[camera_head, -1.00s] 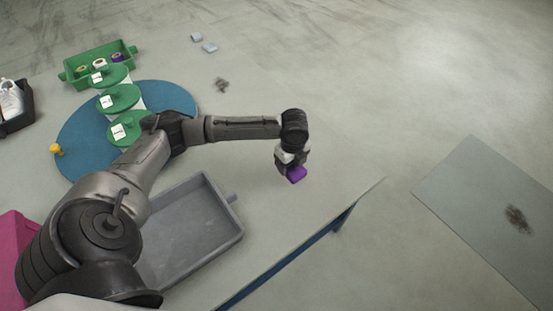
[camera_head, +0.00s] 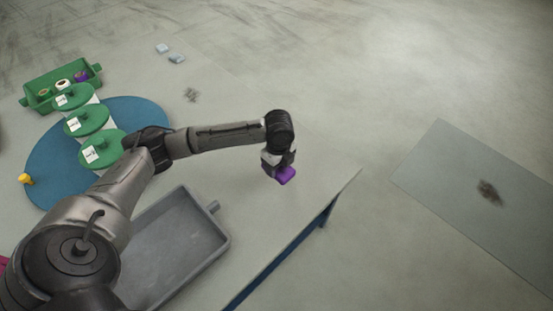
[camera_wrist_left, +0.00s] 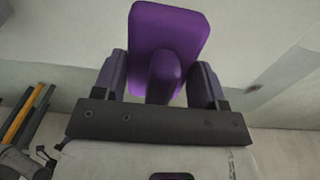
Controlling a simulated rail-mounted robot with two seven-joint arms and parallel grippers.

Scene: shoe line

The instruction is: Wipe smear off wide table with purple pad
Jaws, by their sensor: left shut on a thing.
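My left gripper (camera_head: 278,162) is shut on the purple pad (camera_head: 286,175) and holds it near the right end of the large pale table (camera_head: 310,190). Whether the pad touches the table cannot be told. In the left wrist view the gripper's fingers (camera_wrist_left: 163,78) grip the raised handle of the pad (camera_wrist_left: 185,28). A dark smear (camera_head: 191,95) lies on the far part of the large table. Another dark smear (camera_head: 490,193) lies on a separate grey table (camera_head: 430,165) at the right. My right gripper is not in view.
A grey tray (camera_head: 222,243) stands on the large table by my left arm. A blue round mat (camera_head: 150,112) with several green-topped items, a green bin (camera_head: 32,100) and two pale blue blocks (camera_head: 176,58) are farther left. Open floor (camera_head: 375,225) separates the tables.

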